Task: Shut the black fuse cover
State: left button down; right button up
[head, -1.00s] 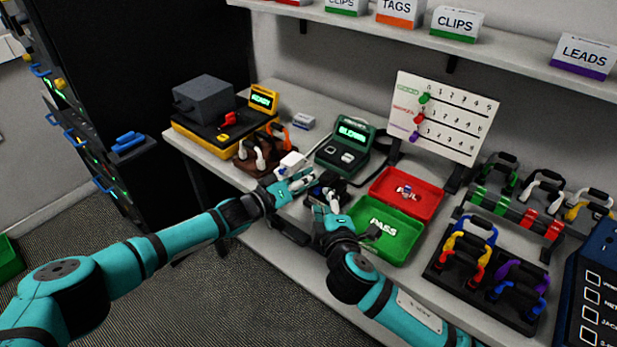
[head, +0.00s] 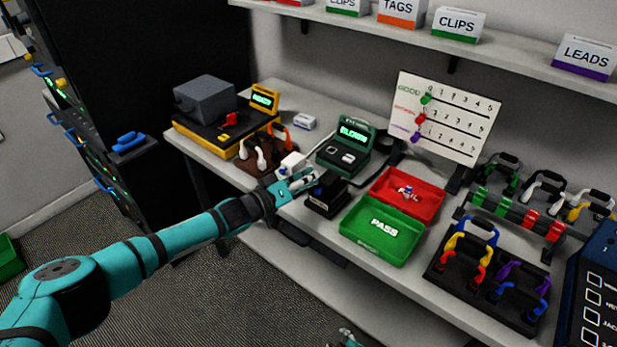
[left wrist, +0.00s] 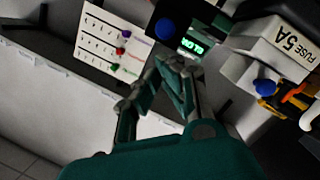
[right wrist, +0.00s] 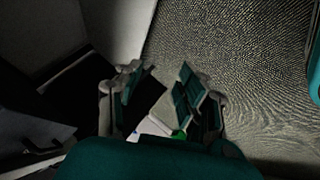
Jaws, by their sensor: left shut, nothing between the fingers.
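A small black box (head: 327,196), seemingly the fuse holder with its black cover, stands at the table's front edge, left of the green tray. Whether its cover is raised or down is too small to tell. My left gripper (head: 312,176) is shut and empty, just behind and left of the black box. In the left wrist view the shut fingertips (left wrist: 170,62) are below a black part with a blue round knob (left wrist: 166,29). A white block (left wrist: 285,45) marked FUSE 5A is right of them. My right gripper (right wrist: 157,78) is open and empty, low over the floor.
The green PASS tray (head: 382,232) and red FAIL tray (head: 407,195) lie right of the black box. A green tester (head: 345,148) stands behind it. A brown rack (head: 262,152) with cable clips is at left. A black rack (head: 480,292) holds coloured cables.

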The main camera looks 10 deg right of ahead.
pick_arm(q)
jog(key=shift+a+f+h+b, duration=0.2)
jog(key=shift+h+b, duration=0.1)
jog(key=shift+b, duration=0.65)
pick_arm(e)
jog(key=s+d+f+m+g, duration=0.2)
jog(key=s+f, duration=0.4)
jog(key=s, duration=0.4)
jog(key=s+d+f+m+g, duration=0.2)
jog(key=s+f, duration=0.4)
jog(key=s, duration=0.4)
jog(key=s+d+f+m+g, duration=0.2)
jog(key=s+f, duration=0.4)
jog(key=s, duration=0.4)
jog(key=shift+m+g+h, duration=0.4)
jog(key=shift+m+g, duration=0.1)
jog(key=shift+m, duration=0.3)
pick_arm(q)
jog(key=shift+s, duration=0.1)
pick_arm(e)
jog(key=shift+s+d, duration=0.1)
